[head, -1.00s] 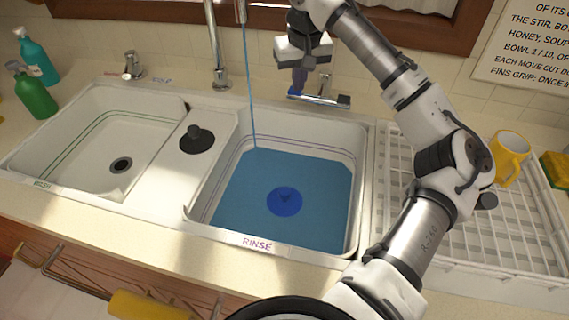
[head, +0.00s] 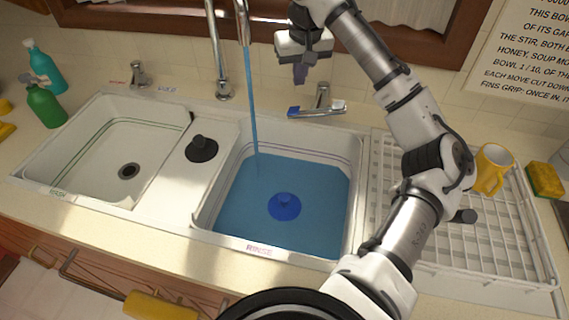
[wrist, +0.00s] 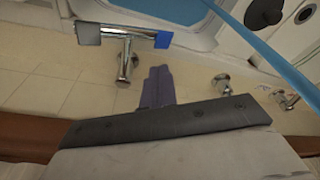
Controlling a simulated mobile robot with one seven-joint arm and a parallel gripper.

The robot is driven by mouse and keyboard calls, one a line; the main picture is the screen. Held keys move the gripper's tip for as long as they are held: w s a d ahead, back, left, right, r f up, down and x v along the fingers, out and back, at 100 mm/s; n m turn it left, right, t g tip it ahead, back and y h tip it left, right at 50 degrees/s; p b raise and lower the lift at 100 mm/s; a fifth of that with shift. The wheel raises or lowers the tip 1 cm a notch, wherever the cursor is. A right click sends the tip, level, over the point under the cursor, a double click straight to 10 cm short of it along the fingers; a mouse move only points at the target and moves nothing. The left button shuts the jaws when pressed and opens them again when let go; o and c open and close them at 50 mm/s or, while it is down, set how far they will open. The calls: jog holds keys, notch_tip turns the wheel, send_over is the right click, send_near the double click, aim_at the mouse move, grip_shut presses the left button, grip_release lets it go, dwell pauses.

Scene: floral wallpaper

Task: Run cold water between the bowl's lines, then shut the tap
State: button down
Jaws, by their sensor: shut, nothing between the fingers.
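The RINSE bowl (head: 225,205) holds blue water (head: 320,190) with a dark blue stopper (head: 284,206) under it. Purple lines (head: 330,149) run along its wall; the water surface looks to lie below them. A blue stream falls from the spout (head: 242,35) into the bowl's left part, and crosses the wrist view at right. The tap lever (head: 317,110) has a blue end and a grey end; it also shows in the wrist view (wrist: 122,32). My gripper (head: 300,75) is shut and empty, above and behind the lever, apart from it. Its fingers (wrist: 158,85) point toward the lever's post.
The empty WASH bowl (head: 85,150) is at left, with a black stopper (head: 201,148) on the divider. Another tap knob (head: 138,74) stands behind it. Bottles (head: 45,105) are far left. A drying rack (head: 450,230) with a yellow mug (head: 492,167) is at right.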

jog(key=p, duration=0.2)
send_over(343, 103)
jog(key=shift+s+d+f, duration=0.1)
jog(key=shift+s, duration=0.3)
jog(key=shift+f+b, duration=0.1)
jog(key=shift+b, duration=0.2)
jog(key=shift+s+b+x, duration=0.15)
jog(key=shift+b+x, duration=0.15)
jog(key=shift+x, duration=0.4)
jog(key=shift+s+b+x, duration=0.1)
jog(key=shift+b+x, duration=0.15)
jog(key=shift+x, duration=0.4)
jog(key=shift+f, duration=0.1)
dwell(5.2)
